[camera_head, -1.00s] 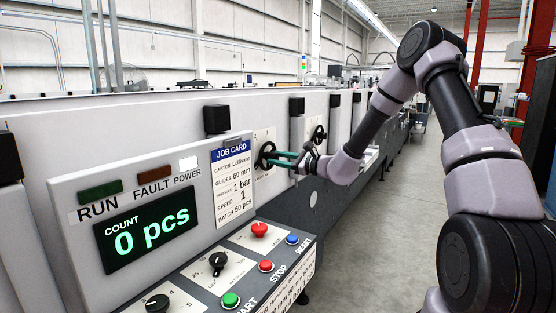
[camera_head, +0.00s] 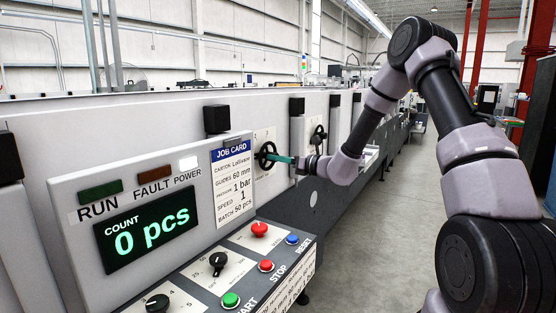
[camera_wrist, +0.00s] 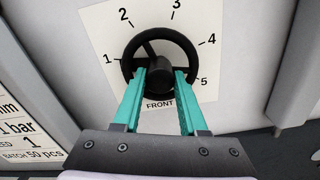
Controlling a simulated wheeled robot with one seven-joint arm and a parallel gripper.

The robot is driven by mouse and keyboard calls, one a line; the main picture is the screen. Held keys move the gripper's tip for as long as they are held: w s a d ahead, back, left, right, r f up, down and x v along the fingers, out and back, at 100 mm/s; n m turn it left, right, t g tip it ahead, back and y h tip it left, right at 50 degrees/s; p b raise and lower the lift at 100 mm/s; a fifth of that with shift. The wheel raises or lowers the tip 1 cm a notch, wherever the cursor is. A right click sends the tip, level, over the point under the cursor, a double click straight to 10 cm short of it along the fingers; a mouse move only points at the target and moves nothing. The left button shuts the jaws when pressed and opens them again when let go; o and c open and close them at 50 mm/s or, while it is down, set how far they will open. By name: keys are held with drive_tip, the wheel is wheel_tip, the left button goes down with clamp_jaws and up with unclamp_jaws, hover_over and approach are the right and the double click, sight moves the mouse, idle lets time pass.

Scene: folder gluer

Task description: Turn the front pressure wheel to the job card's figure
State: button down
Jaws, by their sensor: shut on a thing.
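The front pressure wheel (camera_wrist: 187,46) is a black handwheel on a cream plate marked 1 to 5, with the word FRONT below it. In the head view the wheel (camera_head: 262,151) sits on the machine's side wall. My gripper (camera_wrist: 160,75) has its two teal fingers on either side of the wheel's hub, inside the rim, shut on the wheel. It also shows in the head view (camera_head: 273,158). The job card (camera_head: 234,180) reads 1 bar for pressure.
A second black handwheel (camera_head: 318,135) is farther along the wall. A control panel (camera_head: 244,251) with knobs and red, green and blue buttons juts out below the job card. The display (camera_head: 147,235) reads 0 pcs. The floor (camera_head: 375,255) to the right is clear.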

drive_tip(key=shift+m, duration=0.6)
drive_tip(key=shift+f, duration=0.1)
drive_tip(key=shift+c, duration=2.2)
unclamp_jaws()
drive_tip(key=v, duration=1.1)
